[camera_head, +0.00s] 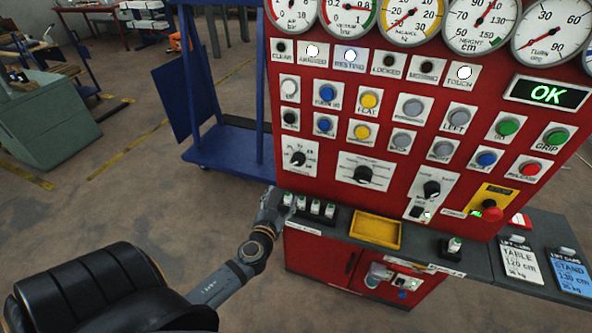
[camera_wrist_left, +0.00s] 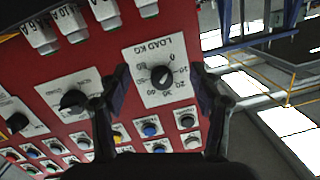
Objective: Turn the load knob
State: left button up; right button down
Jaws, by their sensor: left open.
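The load knob (camera_head: 298,158) is a small black knob on a white plate at the left edge of the red panel. In the left wrist view the knob (camera_wrist_left: 162,76) sits upside down on its plate, marked LOAD KG with a number scale; its exact setting is hard to read. My left gripper (camera_head: 270,204) is low in front of the panel's left edge, below the knob. In the left wrist view its open fingers (camera_wrist_left: 162,92) stand on either side of the knob's plate. I see no contact with the knob. My right gripper is not in view.
Other black knobs (camera_head: 363,174) and coloured buttons (camera_head: 370,99) cover the panel under round gauges (camera_head: 411,14). A blue cart (camera_head: 228,143) stands left of the panel.

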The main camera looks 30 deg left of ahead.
pick_arm(q)
jog(key=t, duration=0.2)
send_near(297, 162)
jog(key=s, duration=0.2)
jog(key=p+x, duration=0.1)
jog(key=x, duration=0.2)
jog(key=p+x, duration=0.1)
jog(key=x, duration=0.2)
jog(key=p+x, duration=0.1)
jog(key=x, duration=0.2)
jog(key=shift+w+d, duration=0.2)
jog(key=shift+w, duration=0.15)
jog(key=shift+w+a+f, duration=0.15)
jog(key=shift+w+a, duration=0.1)
jog(key=shift+w, duration=0.4)
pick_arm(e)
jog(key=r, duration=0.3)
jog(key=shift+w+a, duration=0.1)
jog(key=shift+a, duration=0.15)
pick_arm(q)
jog(key=c, duration=0.9)
jog(key=shift+c, duration=1.2)
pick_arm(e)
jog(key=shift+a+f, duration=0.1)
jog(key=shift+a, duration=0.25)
